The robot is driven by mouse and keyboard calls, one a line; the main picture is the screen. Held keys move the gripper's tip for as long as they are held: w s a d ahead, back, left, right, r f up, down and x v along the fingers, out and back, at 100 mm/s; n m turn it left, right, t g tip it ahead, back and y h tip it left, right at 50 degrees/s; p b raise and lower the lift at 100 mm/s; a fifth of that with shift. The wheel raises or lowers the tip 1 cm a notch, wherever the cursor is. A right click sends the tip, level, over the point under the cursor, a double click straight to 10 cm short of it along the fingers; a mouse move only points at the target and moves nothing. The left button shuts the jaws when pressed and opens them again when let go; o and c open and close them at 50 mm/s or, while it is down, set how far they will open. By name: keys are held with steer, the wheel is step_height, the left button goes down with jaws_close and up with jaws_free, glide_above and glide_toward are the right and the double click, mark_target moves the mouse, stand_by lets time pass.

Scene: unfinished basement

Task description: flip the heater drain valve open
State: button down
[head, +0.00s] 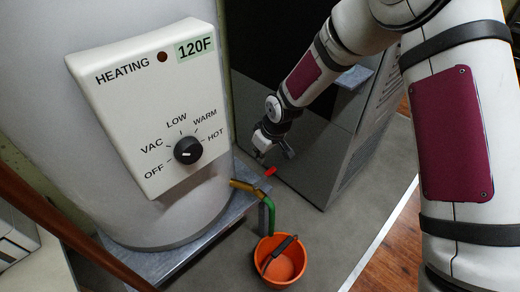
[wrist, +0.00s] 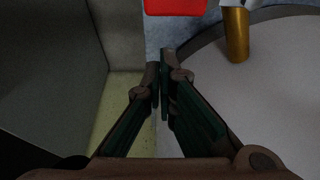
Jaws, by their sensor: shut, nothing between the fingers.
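The white heater tank (head: 130,222) stands at left in the head view. A brass drain pipe (head: 243,186) comes out low on its side, with a green piece (head: 271,214) hanging down from it. The red valve handle (head: 270,171) sits just past the brass pipe. In the wrist view the red handle (wrist: 175,6) is cut by the top edge, and the brass pipe (wrist: 236,36) is to its right. My gripper (head: 270,155) is just above the red handle in the head view. In the wrist view its fingers (wrist: 160,65) are shut and empty, with a gap to the handle.
An orange bucket (head: 263,253) with a dark-handled item in it stands on the floor below the pipe. A dark glossy cabinet (head: 300,165) stands close behind my gripper. The tank rests on a grey stand (head: 165,262). A control panel (head: 125,100) fronts the tank.

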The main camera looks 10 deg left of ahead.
steer(key=shift+s+d+r, duration=0.15)
steer(key=shift+s+d, duration=0.65)
steer(key=shift+d, duration=0.2)
steer(key=shift+b, duration=0.35)
